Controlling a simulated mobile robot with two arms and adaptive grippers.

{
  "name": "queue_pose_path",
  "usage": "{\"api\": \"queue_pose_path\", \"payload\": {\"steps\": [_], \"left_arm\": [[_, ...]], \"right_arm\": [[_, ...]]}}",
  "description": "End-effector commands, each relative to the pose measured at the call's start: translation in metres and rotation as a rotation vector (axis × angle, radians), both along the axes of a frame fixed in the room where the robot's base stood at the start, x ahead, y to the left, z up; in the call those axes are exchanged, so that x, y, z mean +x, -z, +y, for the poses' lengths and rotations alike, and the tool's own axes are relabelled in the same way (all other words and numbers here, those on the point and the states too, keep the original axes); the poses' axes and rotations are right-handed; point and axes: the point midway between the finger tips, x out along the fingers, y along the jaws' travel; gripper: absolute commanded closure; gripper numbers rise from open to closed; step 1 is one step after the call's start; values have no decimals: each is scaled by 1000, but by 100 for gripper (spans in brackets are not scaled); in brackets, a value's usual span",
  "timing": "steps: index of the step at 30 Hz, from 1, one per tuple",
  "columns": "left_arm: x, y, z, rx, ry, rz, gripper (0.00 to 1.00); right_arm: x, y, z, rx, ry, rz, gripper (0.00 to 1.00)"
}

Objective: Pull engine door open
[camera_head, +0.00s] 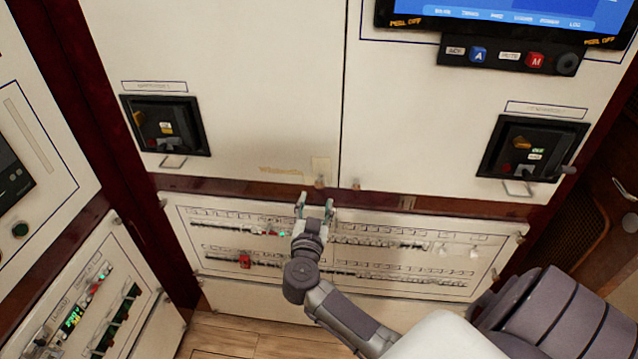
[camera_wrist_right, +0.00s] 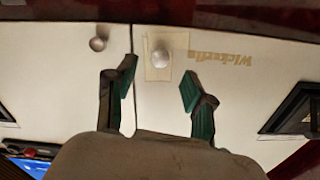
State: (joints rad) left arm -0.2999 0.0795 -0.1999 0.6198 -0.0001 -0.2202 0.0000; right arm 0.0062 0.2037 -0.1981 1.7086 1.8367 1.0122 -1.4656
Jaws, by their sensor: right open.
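Two white door panels meet at a vertical seam, the left panel (camera_head: 230,85) and the right panel (camera_head: 420,130). I cannot tell from lettering which is the engine door. The left panel has a small round knob (camera_head: 319,183) on a beige plate at its lower right corner. The right panel has a similar knob (camera_head: 356,184) just across the seam. My right gripper (camera_head: 316,201) is open and empty, just below the left panel's knob. In the right wrist view that knob (camera_wrist_right: 160,56) appears between and beyond the fingertips, apparently untouched. My left gripper is out of view.
A dark red ledge (camera_head: 430,205) runs below the panels, above a breaker panel (camera_head: 400,250) with rows of switches. Black recessed latches (camera_head: 165,125) (camera_head: 533,148) sit on both panels. A screen (camera_head: 510,15) is at the upper right. A side cabinet (camera_head: 80,300) stands left.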

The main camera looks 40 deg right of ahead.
Motion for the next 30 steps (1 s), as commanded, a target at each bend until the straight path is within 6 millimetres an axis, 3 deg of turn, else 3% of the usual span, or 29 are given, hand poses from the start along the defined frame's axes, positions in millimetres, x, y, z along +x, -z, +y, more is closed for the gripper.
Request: {"api": "queue_pose_path", "payload": {"steps": [10,23,25,30], "left_arm": [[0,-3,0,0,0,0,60],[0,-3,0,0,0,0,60],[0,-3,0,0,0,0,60],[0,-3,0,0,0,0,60]], "right_arm": [[44,0,-44,-2,-1,1,47],[52,1,-52,0,-2,0,47],[52,1,-52,0,-2,0,53],[52,1,-52,0,-2,0,82]]}}
